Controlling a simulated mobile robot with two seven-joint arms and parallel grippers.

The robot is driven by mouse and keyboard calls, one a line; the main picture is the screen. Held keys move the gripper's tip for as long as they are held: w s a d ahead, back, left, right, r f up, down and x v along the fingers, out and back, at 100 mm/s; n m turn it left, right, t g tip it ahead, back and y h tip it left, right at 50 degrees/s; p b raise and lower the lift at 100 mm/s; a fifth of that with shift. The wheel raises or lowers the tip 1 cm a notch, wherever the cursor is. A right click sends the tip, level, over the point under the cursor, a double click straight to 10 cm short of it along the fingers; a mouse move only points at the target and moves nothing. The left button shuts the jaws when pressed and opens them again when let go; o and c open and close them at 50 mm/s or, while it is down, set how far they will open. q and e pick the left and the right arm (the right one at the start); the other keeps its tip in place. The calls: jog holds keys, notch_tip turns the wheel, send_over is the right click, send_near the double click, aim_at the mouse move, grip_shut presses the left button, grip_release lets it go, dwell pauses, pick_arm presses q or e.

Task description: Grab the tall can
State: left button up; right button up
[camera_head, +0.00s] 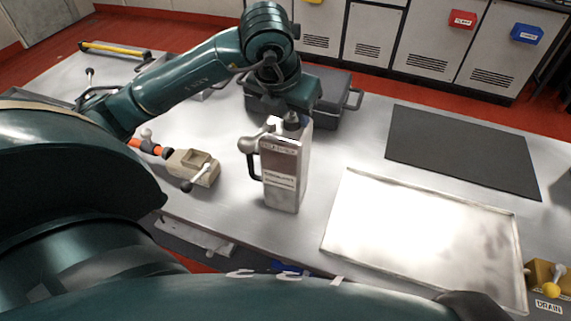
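The tall can (282,180) is a grey metal, box-shaped can with pale labels on its front. It stands upright on the metal bench, near the middle of the camera_head view. A dark handle (248,160) sticks out on its left side, with a rounded grey part above it. My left arm reaches in from the left and bends down over the can. My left gripper (288,124) is at the top of the can and hides part of it. Its fingers are too small and covered to tell whether they are closed on it. My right gripper is not in view.
A dark grey case (335,105) lies just behind the can. A shallow metal tray (345,210) and a dark mat (460,145) lie to the right. A beige block with a lever (205,175) sits to the left. A yellow DRAIN box (540,275) is at the right edge.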

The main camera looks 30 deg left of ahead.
pick_arm(q)
grip_shut()
jog(key=shift+r, duration=0.1)
dwell(0.5)
